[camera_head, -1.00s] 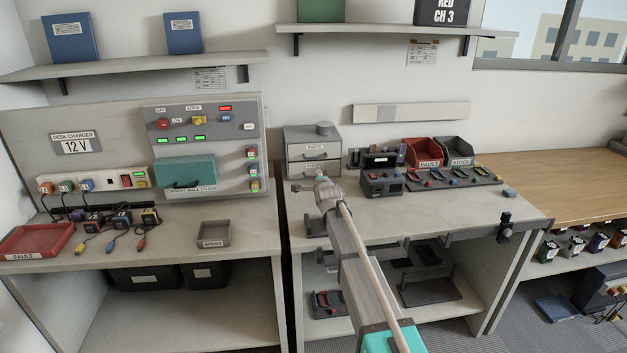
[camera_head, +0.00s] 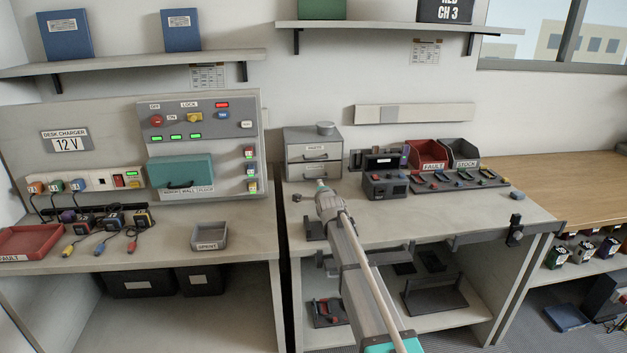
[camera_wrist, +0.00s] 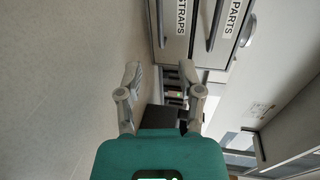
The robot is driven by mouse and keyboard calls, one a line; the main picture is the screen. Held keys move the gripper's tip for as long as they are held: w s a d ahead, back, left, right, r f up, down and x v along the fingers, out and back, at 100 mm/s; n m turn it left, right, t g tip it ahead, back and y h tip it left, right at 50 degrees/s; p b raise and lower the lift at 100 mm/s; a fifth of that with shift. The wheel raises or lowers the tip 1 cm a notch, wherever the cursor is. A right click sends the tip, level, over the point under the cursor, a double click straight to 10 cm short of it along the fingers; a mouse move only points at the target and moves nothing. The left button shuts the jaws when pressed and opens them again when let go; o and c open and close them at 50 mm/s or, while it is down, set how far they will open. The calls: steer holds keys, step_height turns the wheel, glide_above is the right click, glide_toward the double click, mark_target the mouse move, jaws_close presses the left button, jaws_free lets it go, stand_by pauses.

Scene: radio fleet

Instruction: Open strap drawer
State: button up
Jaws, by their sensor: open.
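A small grey cabinet (camera_head: 295,135) with two drawers stands on the right-hand bench. The upper drawer is labelled PARTS; the strap drawer (camera_head: 298,172) is below it, and both look shut. In the wrist view, turned sideways, the strap drawer (camera_wrist: 174,34) with its STRAPS label and dark handle is at the top, left of the PARTS drawer (camera_wrist: 222,45). My gripper (camera_head: 321,186) is in front of the cabinet, near the lower drawer. In the wrist view my gripper (camera_wrist: 165,86) has its fingers spread, with nothing between them and the handle beyond them.
The bench top (camera_head: 440,218) is clear in front. A charger panel (camera_head: 200,140) stands at left.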

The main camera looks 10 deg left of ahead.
steer(key=shift+w, duration=0.1)
steer(key=b, duration=0.3)
glide_toward(313, 164)
steer(key=w+f, duration=0.2)
steer(key=w+a+f, duration=0.1)
steer(key=w+f, duration=0.3)
steer(key=shift+a+f, duration=0.25)
steer(key=shift+a, duration=0.1)
steer(key=shift+c, duration=0.2)
steer(key=shift+d, duration=0.1)
jaws_close()
